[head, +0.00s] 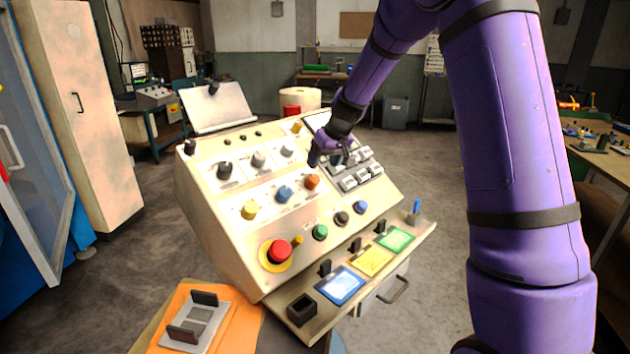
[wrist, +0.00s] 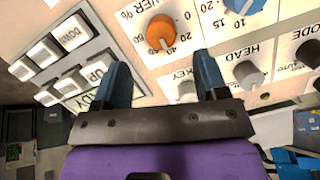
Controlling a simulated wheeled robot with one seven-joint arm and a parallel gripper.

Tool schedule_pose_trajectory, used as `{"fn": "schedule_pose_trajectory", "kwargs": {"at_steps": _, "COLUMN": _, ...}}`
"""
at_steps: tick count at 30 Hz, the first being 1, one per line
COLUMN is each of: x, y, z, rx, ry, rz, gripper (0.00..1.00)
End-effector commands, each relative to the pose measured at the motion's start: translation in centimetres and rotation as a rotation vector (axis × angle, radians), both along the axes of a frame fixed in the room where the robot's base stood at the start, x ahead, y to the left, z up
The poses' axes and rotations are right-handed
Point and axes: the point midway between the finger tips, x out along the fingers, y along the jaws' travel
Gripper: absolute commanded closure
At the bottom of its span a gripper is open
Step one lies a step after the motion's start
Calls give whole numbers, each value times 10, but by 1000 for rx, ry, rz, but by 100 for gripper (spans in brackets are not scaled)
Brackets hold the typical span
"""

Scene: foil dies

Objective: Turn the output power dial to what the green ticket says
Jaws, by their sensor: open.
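The output power dial is an orange knob (wrist: 160,32) on the cream panel, under lettering ending "WER %" in the wrist view. It also shows in the head view (head: 312,181). I cannot make out its setting. My gripper (wrist: 163,72) is open, its two dark blue fingers apart and empty. The orange knob lies beyond the fingertips, roughly between them in the picture, and is not gripped. In the head view my gripper (head: 325,156) is over the panel just above the knob. The green ticket (head: 394,239) lies on the front ledge at right; its writing is too small to read.
A blue knob (wrist: 243,5) and a grey knob (wrist: 249,74) stand close to the right finger. White push keys (head: 362,167) lie right of the orange knob. A red stop button (head: 279,251) and blue and yellow tickets (head: 372,261) are lower down.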

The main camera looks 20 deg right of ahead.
Motion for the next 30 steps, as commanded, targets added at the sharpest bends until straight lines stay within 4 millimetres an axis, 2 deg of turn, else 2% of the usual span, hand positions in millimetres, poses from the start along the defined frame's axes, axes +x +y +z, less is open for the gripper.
{"fn": "schedule_pose_trajectory", "kwargs": {"at_steps": 6, "x": 14, "y": 8, "z": -38, "rx": 0, "ry": 3, "rz": 1, "gripper": 33}}
{"fn": "schedule_pose_trajectory", "kwargs": {"at_steps": 12, "x": 24, "y": 13, "z": -61, "rx": 0, "ry": 1, "rz": -1, "gripper": 33}}
{"fn": "schedule_pose_trajectory", "kwargs": {"at_steps": 18, "x": 28, "y": 15, "z": -71, "rx": 0, "ry": -1, "rz": 0, "gripper": 33}}
{"fn": "schedule_pose_trajectory", "kwargs": {"at_steps": 26, "x": 28, "y": 15, "z": -72, "rx": 0, "ry": -1, "rz": 0, "gripper": 33}}
{"fn": "schedule_pose_trajectory", "kwargs": {"at_steps": 28, "x": 28, "y": 15, "z": -72, "rx": 0, "ry": -1, "rz": 0, "gripper": 45}}
{"fn": "schedule_pose_trajectory", "kwargs": {"at_steps": 30, "x": 28, "y": 15, "z": -72, "rx": 0, "ry": 0, "rz": 0, "gripper": 61}}
